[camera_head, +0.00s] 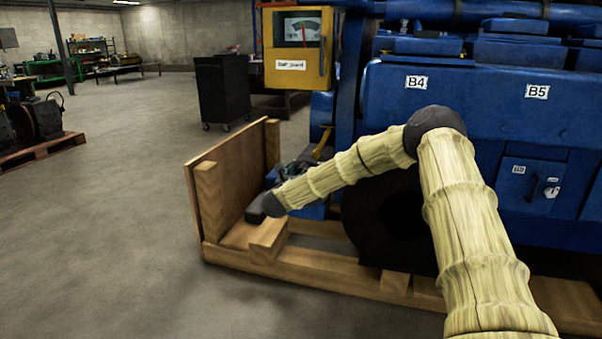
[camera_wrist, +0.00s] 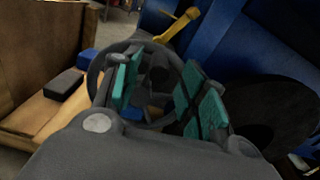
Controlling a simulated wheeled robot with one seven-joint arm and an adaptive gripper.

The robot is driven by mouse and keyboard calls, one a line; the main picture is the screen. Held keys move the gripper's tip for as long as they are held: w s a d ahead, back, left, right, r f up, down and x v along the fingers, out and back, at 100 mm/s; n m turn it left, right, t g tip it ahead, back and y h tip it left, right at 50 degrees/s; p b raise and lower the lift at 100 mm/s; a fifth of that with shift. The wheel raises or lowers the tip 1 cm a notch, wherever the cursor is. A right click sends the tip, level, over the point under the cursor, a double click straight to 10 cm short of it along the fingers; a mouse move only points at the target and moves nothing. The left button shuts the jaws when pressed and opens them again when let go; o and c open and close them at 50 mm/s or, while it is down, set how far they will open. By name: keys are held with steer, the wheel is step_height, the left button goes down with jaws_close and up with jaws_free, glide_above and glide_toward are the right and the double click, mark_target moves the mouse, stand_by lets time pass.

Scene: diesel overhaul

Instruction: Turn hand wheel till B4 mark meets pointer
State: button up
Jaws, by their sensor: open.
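The hand wheel shows in the wrist view as a dark grey ring (camera_wrist: 95,75) with spokes, partly hidden by my fingers. My gripper (camera_wrist: 160,92) is open, its teal-padded fingers apart in front of the wheel, with nothing seen clamped between them. Whether the fingers touch the rim I cannot tell. A yellow pointer-like arm (camera_wrist: 178,27) stands just beyond the wheel; it also shows in the head view (camera_head: 322,143). A white plate reading B4 (camera_head: 416,83) is on the blue engine's upper side. No B4 mark is readable on the wheel.
A B5 plate (camera_head: 537,91) is right of B4. A yellow gauge box (camera_head: 296,50) stands above the wheel area. A wooden panel (camera_head: 232,175) and timber frame (camera_head: 320,270) flank my wrist. A large black disc (camera_wrist: 270,115) lies right of my fingers.

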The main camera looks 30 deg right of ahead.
mark_target(300, 171)
steer(key=shift+x, duration=1.5)
jaws_close()
